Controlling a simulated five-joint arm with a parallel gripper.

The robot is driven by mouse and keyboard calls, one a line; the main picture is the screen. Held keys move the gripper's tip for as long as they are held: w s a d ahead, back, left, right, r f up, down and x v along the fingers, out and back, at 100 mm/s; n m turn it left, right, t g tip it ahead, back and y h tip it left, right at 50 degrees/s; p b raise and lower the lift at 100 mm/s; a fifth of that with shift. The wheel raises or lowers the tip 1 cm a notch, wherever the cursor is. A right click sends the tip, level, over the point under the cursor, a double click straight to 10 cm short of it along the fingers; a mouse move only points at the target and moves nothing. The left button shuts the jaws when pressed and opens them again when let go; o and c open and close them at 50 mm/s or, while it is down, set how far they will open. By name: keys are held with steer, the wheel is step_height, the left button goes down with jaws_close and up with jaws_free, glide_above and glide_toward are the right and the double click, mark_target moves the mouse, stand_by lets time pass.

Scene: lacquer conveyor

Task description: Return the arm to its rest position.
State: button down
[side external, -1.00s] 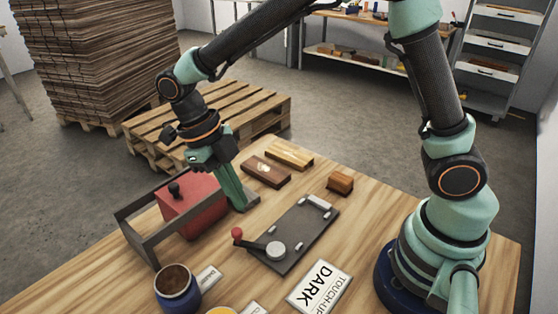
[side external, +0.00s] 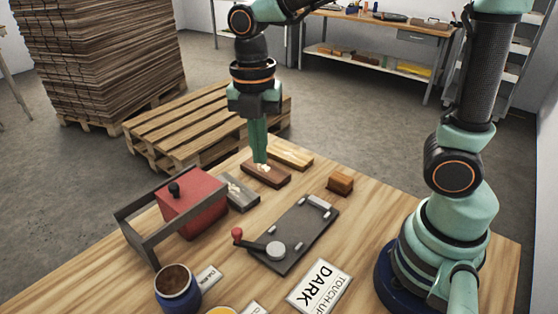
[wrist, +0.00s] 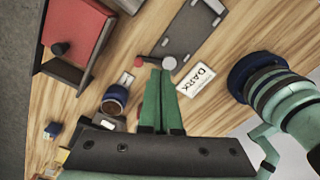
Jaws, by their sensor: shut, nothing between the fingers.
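My gripper (side external: 260,158) points straight down in the side external view, above the far part of the wooden table (side external: 390,210). Its green fingers are together with nothing between them. The tips show just in front of or over a dark brown block (side external: 266,173) with pale marks; I cannot tell whether they touch it. In the wrist view the shut fingers (wrist: 160,75) point at the table, near the "DARK" card (wrist: 196,80).
A red box (side external: 195,202) in a dark frame stands at the left. A grey clamp plate (side external: 293,235), a grey block (side external: 236,192), a light block (side external: 291,153), a small brown block (side external: 341,182) and a blue jar (side external: 177,290) are on the table. A pallet (side external: 205,125) is behind.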

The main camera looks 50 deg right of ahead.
steer(key=s+d+r+m+t, duration=0.2)
steer(key=d+m+t, duration=0.1)
steer(key=m, duration=0.8)
steer(key=s+d+r+m+t, duration=0.1)
steer(key=d+m, duration=0.5)
steer(key=m, duration=0.6)
steer(key=shift+s+r+t, duration=0.4)
steer(key=shift+r+t, duration=0.4)
steer(key=shift+t, duration=0.1)
steer(key=c, duration=1.1)
jaws_free()
steer(key=shift+m, duration=0.4)
steer(key=o, duration=0.4)
steer(key=shift+w+a, duration=0.1)
steer(key=shift+a, duration=0.1)
steer(key=shift+o, duration=0.2)
steer(key=n+g, duration=0.5)
glide_above(236, 230)
step_height(236, 230, down, 8)
step_height(236, 230, down, 12)
steer(key=shift+f, duration=0.15)
